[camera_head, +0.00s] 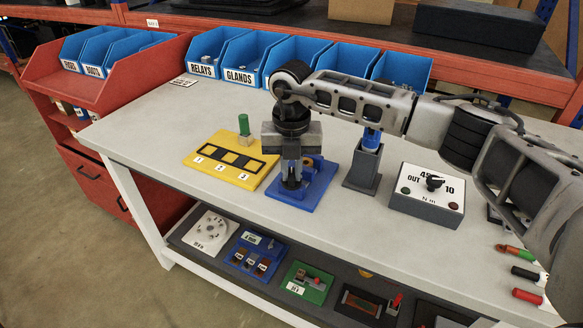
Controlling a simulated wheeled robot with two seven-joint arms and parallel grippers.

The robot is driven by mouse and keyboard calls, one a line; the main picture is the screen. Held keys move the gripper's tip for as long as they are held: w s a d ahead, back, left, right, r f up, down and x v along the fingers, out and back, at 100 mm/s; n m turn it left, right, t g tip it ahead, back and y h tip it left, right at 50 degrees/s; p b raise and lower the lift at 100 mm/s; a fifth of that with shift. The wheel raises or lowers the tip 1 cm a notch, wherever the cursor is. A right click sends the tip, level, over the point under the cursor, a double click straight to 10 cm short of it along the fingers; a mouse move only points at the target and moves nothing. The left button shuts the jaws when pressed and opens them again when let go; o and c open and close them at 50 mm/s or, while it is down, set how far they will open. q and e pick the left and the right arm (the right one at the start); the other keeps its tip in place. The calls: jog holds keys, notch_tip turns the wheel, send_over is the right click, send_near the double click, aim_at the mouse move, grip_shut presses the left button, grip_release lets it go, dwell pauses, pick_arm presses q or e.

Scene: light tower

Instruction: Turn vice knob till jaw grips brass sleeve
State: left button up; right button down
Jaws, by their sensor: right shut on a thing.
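The blue vice (316,190) stands on the grey-white bench, right of the yellow plate. My right gripper (291,173) points straight down over the near left part of the vice. It is shut on the vice knob, which is mostly hidden by the fingers. A small brass-brown piece (314,161) shows just right of the gripper, at the back of the vice; it looks like the brass sleeve. The vice jaw and any gap to the sleeve are hidden behind the gripper. My left gripper is out of view.
A yellow numbered plate (217,174) with a green peg (244,126) is left of the vice. A dark grey stand (363,172) with a blue-topped piece and a dial box (428,196) stand to the right. Blue bins (245,60) line the back. The front left bench is clear.

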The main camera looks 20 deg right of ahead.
aim_at(292, 173)
jog(key=shift+w+r, duration=0.15)
jog(key=c, duration=1.4)
grip_release()
jog(key=shift+c, duration=0.2)
notch_tip(292, 173, up, 16)
jog(key=b, duration=0.1)
